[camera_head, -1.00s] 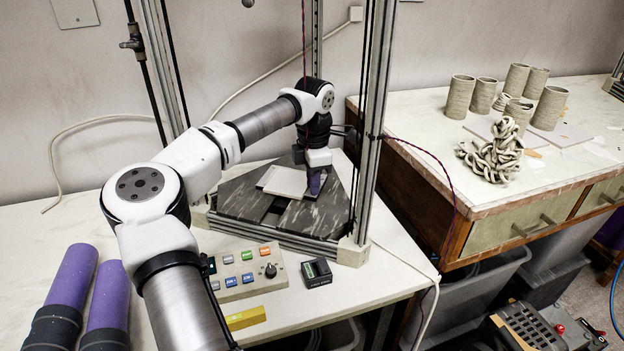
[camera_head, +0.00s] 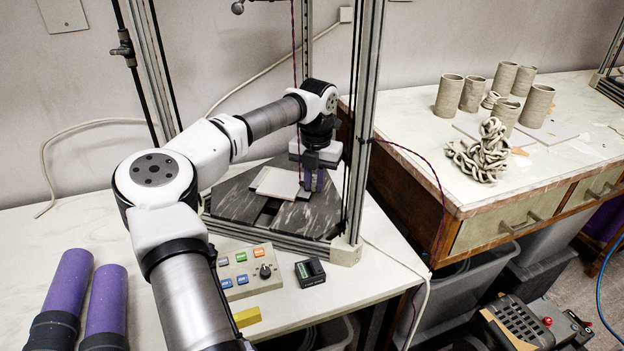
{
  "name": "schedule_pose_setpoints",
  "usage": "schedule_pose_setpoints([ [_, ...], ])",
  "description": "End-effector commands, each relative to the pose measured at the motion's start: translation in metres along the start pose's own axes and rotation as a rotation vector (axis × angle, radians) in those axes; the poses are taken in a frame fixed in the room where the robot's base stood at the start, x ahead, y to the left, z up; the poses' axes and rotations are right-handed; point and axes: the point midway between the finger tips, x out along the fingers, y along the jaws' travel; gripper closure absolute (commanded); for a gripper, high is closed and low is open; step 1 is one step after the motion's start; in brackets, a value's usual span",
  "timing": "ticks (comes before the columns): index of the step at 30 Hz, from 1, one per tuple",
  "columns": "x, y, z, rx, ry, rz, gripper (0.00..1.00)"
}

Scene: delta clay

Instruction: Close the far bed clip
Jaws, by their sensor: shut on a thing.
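A pale square plate (camera_head: 274,183) lies on the dark marbled bed (camera_head: 237,198) inside the metal frame. My gripper (camera_head: 314,187) points down at the plate's right edge, with its two purple fingers close together. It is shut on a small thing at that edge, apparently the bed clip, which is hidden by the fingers. I cannot make out whether the clip is open or closed, nor any other clip.
A front upright (camera_head: 361,130) of the frame stands just right of my gripper. A button panel (camera_head: 243,272), a small dark box (camera_head: 310,272) and a yellow block (camera_head: 247,317) lie in front. Clay cylinders (camera_head: 449,95) and a coiled clay piece (camera_head: 480,153) stand on the right table.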

Motion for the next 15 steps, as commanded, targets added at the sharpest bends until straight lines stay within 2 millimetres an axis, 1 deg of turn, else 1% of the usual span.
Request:
schedule_pose_setpoints([
  [6,-0.0015,-0.0014,0.0050,-0.198,0.005,0.000,1.00],
  [15,-0.0014,-0.0023,0.0103,-0.404,0.010,0.000,1.00],
])
